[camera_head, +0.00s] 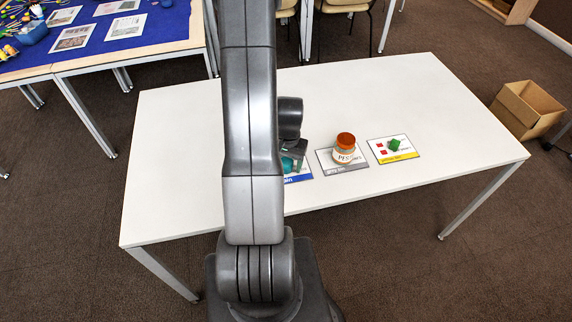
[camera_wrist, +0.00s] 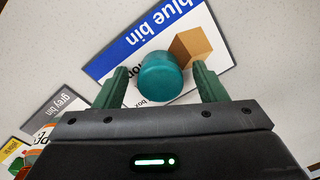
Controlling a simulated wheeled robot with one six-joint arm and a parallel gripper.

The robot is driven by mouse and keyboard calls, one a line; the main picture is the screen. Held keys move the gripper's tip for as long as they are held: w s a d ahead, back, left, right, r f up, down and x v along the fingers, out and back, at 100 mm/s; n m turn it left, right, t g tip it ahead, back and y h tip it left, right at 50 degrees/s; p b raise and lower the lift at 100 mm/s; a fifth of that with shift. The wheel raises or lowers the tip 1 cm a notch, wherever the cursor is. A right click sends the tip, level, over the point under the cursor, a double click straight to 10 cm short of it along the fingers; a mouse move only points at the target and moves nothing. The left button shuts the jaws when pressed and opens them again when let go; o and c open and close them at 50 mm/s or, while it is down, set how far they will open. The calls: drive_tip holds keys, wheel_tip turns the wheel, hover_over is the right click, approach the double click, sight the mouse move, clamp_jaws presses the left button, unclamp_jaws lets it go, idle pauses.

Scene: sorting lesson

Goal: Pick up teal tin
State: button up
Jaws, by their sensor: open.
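The teal tin (camera_wrist: 160,75) stands on the blue bin card (camera_wrist: 108,62) in the wrist view, seen from above. In the head view the tin (camera_head: 288,164) is partly hidden behind my gripper and arm. My gripper (camera_wrist: 162,88) is open, with one green finger on each side of the tin. I cannot tell whether either finger touches it. In the head view my gripper (camera_head: 293,153) is low over the table, mostly hidden by my arm.
A brown block (camera_wrist: 192,45) is beside the tin. An open cardboard box (camera_head: 527,108) is on the floor at right.

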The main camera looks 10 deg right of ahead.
drive_tip(key=c, duration=1.1)
drive_tip(key=shift+o, duration=0.2)
